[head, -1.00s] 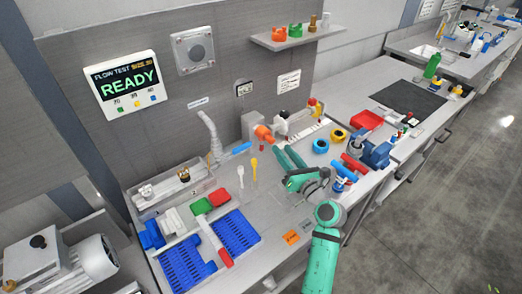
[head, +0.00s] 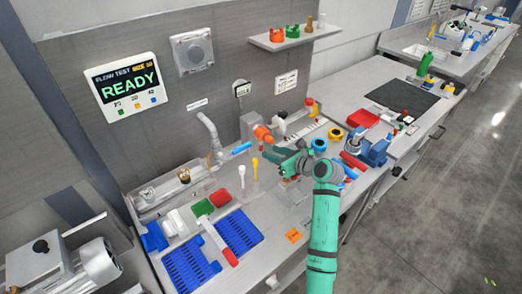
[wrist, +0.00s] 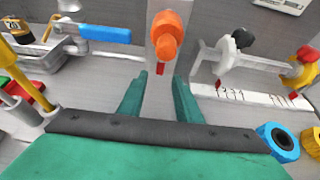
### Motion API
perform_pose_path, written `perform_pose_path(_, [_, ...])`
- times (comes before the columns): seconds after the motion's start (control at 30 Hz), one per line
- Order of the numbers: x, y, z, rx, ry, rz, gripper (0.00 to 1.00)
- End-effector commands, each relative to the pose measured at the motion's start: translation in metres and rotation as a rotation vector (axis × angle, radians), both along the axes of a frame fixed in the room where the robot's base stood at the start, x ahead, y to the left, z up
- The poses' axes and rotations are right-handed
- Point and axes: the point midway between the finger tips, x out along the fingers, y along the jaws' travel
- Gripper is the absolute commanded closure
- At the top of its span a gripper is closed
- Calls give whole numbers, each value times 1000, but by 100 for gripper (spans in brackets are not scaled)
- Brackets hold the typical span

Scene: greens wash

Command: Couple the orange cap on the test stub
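An orange fitting (head: 262,132), which looks like the orange cap, sits at the front of a grey upright block (head: 252,121) by the back wall. In the wrist view the orange fitting (wrist: 166,36) is straight ahead, with a small red tab below it. Any stub behind it is hidden, and I cannot tell how it is seated. My gripper (wrist: 160,88) is open and empty, its two green fingers apart, just short of and below the fitting. In the head view my gripper (head: 272,150) is close in front of the block.
A blue-handled tap (wrist: 103,33) is left of the block; yellow and white upright tools (head: 254,168) stand nearby. A white fixture (wrist: 228,62) and blue ring (wrist: 278,142) are to the right. Blue racks (head: 238,235) lie front left. The wall screen (head: 125,80) reads READY.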

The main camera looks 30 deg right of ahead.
Motion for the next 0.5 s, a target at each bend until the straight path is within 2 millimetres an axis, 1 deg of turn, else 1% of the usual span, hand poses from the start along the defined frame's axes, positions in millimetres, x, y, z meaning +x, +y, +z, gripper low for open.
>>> perform_pose_path(0.03, [8,2,-4,1,1,2,69])
perform_pose_path(0.2, [30,3,-12,0,1,0,69])
perform_pose_path(0.33, [43,4,-18,1,0,1,69])
perform_pose_path(0.5, [50,5,-20,0,-2,0,69])
